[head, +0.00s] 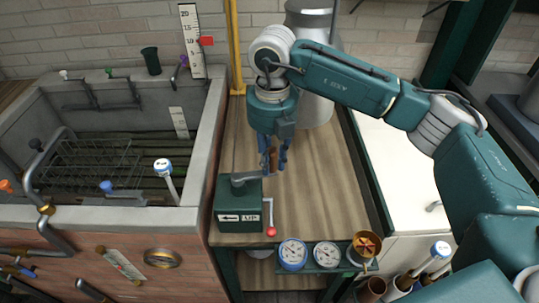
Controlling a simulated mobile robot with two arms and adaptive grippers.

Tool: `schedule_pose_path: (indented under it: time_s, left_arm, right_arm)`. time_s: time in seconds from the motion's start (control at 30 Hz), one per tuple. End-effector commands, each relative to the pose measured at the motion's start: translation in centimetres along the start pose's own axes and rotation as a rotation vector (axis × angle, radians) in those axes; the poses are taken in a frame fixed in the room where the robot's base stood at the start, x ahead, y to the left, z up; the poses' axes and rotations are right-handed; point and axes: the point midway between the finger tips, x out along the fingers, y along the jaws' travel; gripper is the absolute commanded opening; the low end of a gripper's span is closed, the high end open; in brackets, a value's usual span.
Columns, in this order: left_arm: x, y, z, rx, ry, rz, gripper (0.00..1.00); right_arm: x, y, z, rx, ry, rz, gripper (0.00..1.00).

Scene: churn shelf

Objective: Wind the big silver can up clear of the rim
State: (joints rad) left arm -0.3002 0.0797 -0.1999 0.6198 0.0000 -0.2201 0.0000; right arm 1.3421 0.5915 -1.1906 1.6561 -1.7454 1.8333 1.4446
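The big silver can (316,113) stands upright at the back of the wooden counter, partly hidden behind my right arm. A green winch box (240,221) marked "UP" with a left-pointing arrow sits at the counter's front left. Its crank (267,212) has a red knob (271,232) at the lower end. My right gripper (273,168) points down over the counter, behind the winch box and apart from the red knob. Something brown shows between its blue fingers; I cannot tell whether they grip it. My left gripper is not in view.
A stone tank (213,120) with a wire rack (95,165) stands left. A yellow post (234,45) rises behind the counter. A scale (191,40) with a red pointer stands behind the tank. Dials (293,253) line the front edge. The counter's middle right is clear.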

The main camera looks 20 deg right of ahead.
Motion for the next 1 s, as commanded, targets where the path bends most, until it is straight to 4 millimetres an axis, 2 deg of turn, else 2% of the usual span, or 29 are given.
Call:
schedule_pose_path:
  time_s: [0.03, 0.1, 0.37, 0.47, 0.57, 0.8, 1.0]
  left_arm:
    - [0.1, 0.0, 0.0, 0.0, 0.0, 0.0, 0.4]
    - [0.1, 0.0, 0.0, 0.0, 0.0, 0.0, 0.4]
    - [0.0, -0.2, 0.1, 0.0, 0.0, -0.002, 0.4]
    - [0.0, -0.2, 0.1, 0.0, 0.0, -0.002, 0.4]
    - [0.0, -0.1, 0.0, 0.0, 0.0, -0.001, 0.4]
    - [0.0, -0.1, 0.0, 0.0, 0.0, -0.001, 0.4]
    - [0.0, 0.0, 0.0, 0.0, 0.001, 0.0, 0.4]
  right_arm:
    - [0.5, -0.2, -0.4, -0.005, 0.013, -0.012, 0.33]
    - [0.4, -0.2, -0.4, -0.005, 0.012, -0.011, 0.43]
    - [0.1, 0.0, -0.2, -0.003, 0.005, -0.004, 0.43]
    - [-0.6, 0.1, -0.1, -0.003, 0.002, -0.001, 0.43]
    - [-2.1, 0.1, 0.0, -0.002, 0.001, 0.0, 0.43]
    - [-7.3, 0.1, -0.1, -0.002, 0.002, -0.001, 0.43]
    - [-10.5, -0.1, -0.1, -0.002, 0.005, -0.005, 0.43]
